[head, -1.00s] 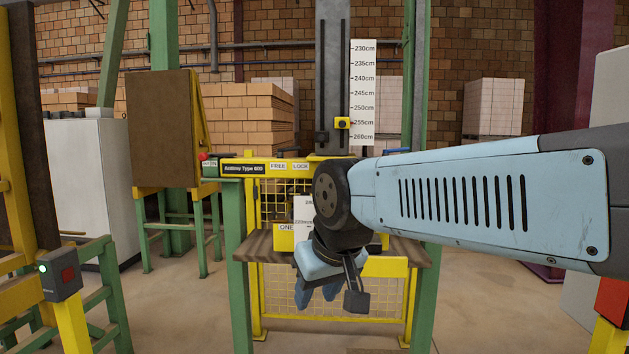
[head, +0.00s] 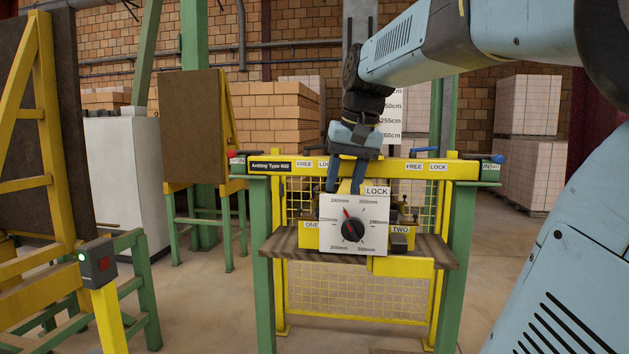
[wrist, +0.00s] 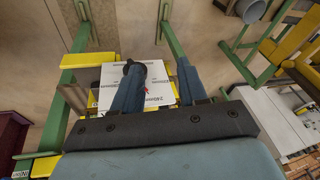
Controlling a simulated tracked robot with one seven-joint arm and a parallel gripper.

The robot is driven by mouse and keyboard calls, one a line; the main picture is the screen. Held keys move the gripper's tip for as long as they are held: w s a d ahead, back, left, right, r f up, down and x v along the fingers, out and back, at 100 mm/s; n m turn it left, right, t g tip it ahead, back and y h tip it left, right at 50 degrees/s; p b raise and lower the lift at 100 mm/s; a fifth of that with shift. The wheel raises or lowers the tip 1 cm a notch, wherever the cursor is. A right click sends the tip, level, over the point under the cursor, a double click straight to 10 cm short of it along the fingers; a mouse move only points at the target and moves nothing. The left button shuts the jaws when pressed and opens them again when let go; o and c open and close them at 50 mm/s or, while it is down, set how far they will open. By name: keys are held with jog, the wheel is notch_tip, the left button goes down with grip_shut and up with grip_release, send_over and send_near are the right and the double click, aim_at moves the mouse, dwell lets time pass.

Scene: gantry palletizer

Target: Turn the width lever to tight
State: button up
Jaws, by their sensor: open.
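No lever marked "tight" can be read, so I cannot tell which part is the width lever. A white dial plate (head: 332,240) with millimetre marks and a LOCK label (head: 376,191) faces me. Its black knob (head: 353,229) has a red pointer aimed up and left, towards 240mm. My gripper (head: 345,187) is open and empty, pointing down at the plate's top edge, with a yellow part between or behind its fingers. In the wrist view, my gripper (wrist: 160,68) has its fingers apart over the plate (wrist: 160,91). Contact cannot be judged.
A yellow crossbar (head: 385,166) carries FREE and LOCK labels, with a red handle (head: 232,154) at its left end and a blue one (head: 498,158) at its right. A brown shelf (head: 285,241) lies below. A post with a grey button box (head: 97,263) stands left.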

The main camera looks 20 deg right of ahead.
jog(key=w+d+r+m+g+y, duration=0.15)
jog(key=w+d+r+m, duration=0.25)
jog(key=w+d+r, duration=0.75)
jog(key=shift+g+h, duration=0.25)
jog(key=shift+g, duration=0.1)
jog(key=f, duration=0.5)
jog(key=w+f, duration=0.1)
jog(key=f, duration=0.8)
jog(key=shift+w+a+f, duration=0.25)
jog(key=shift+w+f, duration=0.1)
jog(key=shift+f, duration=0.05)
grip_shut()
